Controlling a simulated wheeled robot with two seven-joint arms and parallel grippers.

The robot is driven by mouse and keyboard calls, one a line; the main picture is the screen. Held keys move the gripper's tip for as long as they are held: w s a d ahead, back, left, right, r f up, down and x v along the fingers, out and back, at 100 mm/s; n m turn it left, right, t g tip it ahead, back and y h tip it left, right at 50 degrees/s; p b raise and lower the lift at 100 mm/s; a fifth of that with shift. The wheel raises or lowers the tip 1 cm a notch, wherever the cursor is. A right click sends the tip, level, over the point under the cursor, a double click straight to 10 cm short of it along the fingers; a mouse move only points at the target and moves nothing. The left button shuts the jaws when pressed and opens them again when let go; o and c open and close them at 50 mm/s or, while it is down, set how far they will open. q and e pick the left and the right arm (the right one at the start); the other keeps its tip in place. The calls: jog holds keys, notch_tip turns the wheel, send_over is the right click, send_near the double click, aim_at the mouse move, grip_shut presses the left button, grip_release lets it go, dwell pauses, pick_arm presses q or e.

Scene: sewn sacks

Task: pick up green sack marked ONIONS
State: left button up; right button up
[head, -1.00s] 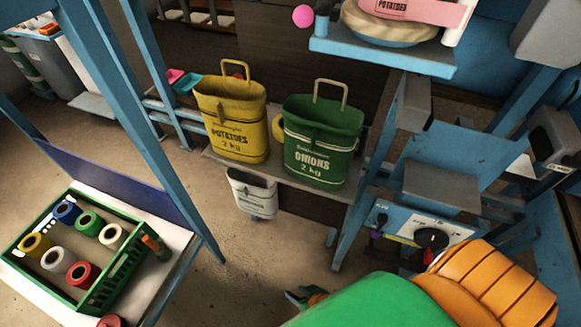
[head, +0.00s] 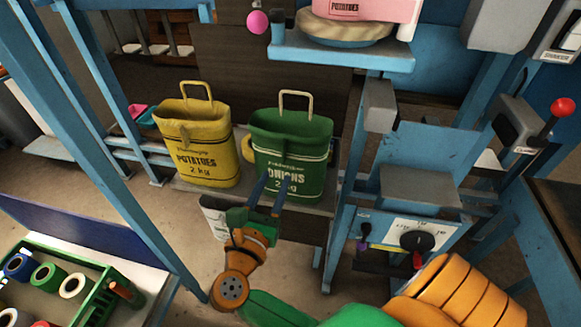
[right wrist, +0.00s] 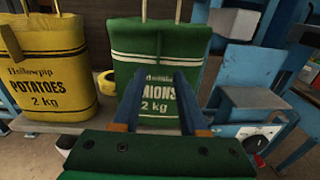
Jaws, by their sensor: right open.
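The green sack marked ONIONS (head: 296,140) stands upright on a grey shelf (head: 322,203), with a pale loop handle on top. In the right wrist view the green sack (right wrist: 160,55) fills the middle, straight ahead of the fingers. My right gripper (head: 267,195) is open and empty, in front of the sack's lower front. In the right wrist view its two blue fingers (right wrist: 160,102) overlap the sack's lettering; I cannot tell whether they touch it. My left gripper is not in view.
A yellow POTATOES sack (head: 198,145) stands close to the left of the green one. A white bag (head: 214,218) hangs below the shelf. A blue upper shelf (head: 345,55) overhangs at right, and a machine with a dial (head: 415,238) stands right. A green crate (head: 98,290) holds spools.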

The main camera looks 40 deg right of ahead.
aim_at(283, 162)
jog(key=x, duration=0.5)
jog(key=shift+w+f, duration=0.25)
jog(key=shift+f, duration=0.05)
jog(key=shift+s, duration=0.1)
grip_shut()
dwell(0.9)
